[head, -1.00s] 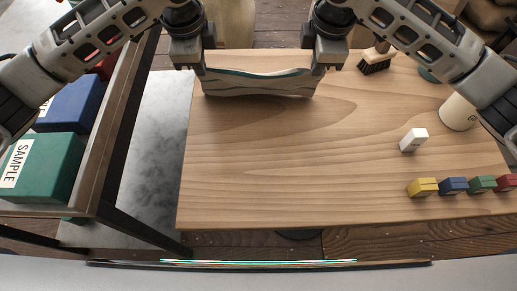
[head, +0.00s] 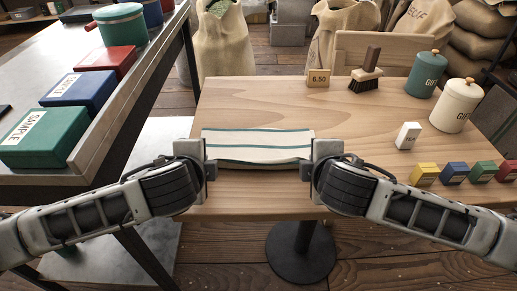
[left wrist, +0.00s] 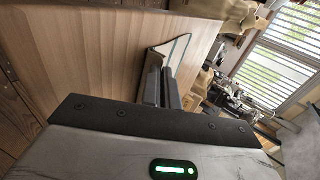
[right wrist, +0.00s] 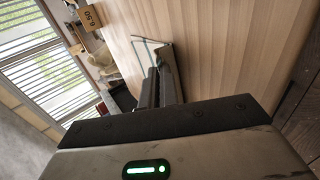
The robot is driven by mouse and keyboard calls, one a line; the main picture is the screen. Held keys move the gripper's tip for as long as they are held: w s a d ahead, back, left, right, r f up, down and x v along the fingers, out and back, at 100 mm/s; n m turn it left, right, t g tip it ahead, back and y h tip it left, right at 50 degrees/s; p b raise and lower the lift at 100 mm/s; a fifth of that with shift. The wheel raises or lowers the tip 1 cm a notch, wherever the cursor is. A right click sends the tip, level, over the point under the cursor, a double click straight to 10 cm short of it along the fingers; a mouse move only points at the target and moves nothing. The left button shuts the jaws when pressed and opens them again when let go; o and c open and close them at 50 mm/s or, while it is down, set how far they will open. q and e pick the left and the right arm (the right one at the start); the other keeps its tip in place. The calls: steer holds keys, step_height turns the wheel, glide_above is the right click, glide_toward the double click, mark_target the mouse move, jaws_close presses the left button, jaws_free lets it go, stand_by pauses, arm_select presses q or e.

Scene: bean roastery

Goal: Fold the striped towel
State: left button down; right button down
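The striped towel (head: 258,137), white with green stripes, is stretched flat between my two grippers near the front of the wooden table. Its near edge sags slightly between them. My left gripper (head: 207,160) is at its near left corner and my right gripper (head: 311,160) at its near right corner; both look shut on the towel. In the left wrist view the towel (left wrist: 176,48) extends beyond the close-set fingers (left wrist: 164,90). In the right wrist view the towel (right wrist: 151,52) likewise shows past the fingers (right wrist: 160,88). Whether its far part touches the table is unclear.
The wooden table (head: 258,98) is clear behind the towel. On its right are a white block (head: 408,135), several small coloured boxes (head: 454,173), two canisters (head: 456,106) and a brush (head: 365,80). A price sign (head: 318,78) stands at the back. A shelf with sample boxes (head: 45,136) is left.

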arm_select(q)
steer(key=shift+s+f, duration=0.15)
arm_select(e)
steer(key=shift+s+f, duration=0.15)
arm_select(q)
steer(key=c, duration=1.3)
jaws_free()
arm_select(e)
steer(key=c, duration=1.3)
jaws_free()
arm_select(q)
steer(key=s+r, duration=0.2)
steer(key=r, duration=0.1)
steer(key=s+r, duration=0.2)
steer(key=r, duration=0.1)
steer(key=s+r, duration=0.2)
steer(key=r, duration=0.1)
arm_select(e)
steer(key=s+r, duration=0.2)
steer(key=r, duration=0.1)
steer(key=s+r, duration=0.2)
steer(key=r, duration=0.1)
steer(key=s+r, duration=0.2)
steer(key=r, duration=0.1)
